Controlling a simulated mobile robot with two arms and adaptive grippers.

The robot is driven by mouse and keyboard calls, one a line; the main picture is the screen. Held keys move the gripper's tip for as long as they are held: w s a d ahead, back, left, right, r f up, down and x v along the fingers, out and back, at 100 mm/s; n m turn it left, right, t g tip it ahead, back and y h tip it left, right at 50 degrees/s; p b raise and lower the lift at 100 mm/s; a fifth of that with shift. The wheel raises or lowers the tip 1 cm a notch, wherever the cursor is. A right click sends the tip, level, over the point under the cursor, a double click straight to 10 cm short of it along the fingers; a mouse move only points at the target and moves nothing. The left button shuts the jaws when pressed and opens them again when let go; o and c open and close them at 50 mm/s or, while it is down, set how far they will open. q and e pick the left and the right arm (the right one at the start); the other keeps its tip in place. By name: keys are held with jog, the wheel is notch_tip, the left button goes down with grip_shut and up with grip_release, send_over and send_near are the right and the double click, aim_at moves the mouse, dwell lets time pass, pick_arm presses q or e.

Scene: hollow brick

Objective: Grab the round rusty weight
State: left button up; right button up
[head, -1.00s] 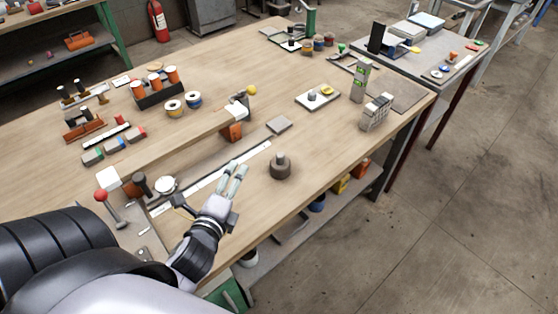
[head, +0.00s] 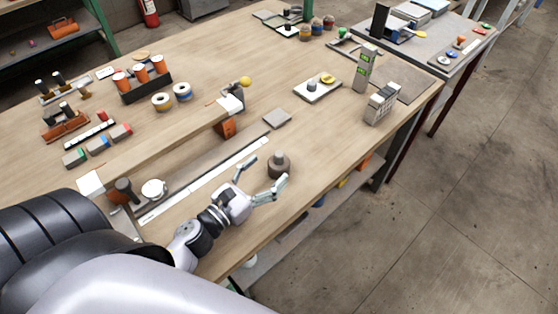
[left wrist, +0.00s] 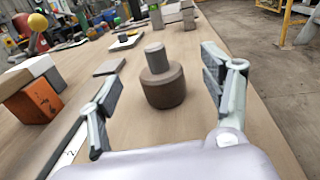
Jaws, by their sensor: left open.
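The round rusty weight (head: 279,165) is a short brown cylinder with a narrower grey knob on top. It stands upright on the wooden bench near the front edge. In the left wrist view the weight (left wrist: 163,86) stands ahead, between the two spread fingers in the picture. My left gripper (head: 263,180) is open and empty, with its fingertips just short of the weight. It also shows in the left wrist view (left wrist: 168,85). I cannot see any contact with the weight. My right gripper is not in view.
A flat grey plate (head: 277,118) lies behind the weight. A long wooden beam (head: 165,150) and a white strip (head: 205,178) lie to the left. An orange block (left wrist: 33,102) is left in the wrist view. The bench right of the weight is clear.

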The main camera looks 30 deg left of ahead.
aim_at(275, 161)
pick_arm(q)
jog(key=p+x, duration=0.1)
jog(key=x, duration=0.1)
jog(key=p+x, duration=0.1)
jog(key=x, duration=0.2)
jog(key=shift+w+a, duration=0.2)
jog(key=shift+w, duration=0.1)
jog(key=shift+w+f, duration=0.1)
jog(key=shift+w, duration=0.05)
jog(key=shift+c, duration=0.2)
jog(key=c, duration=1.1)
grip_shut()
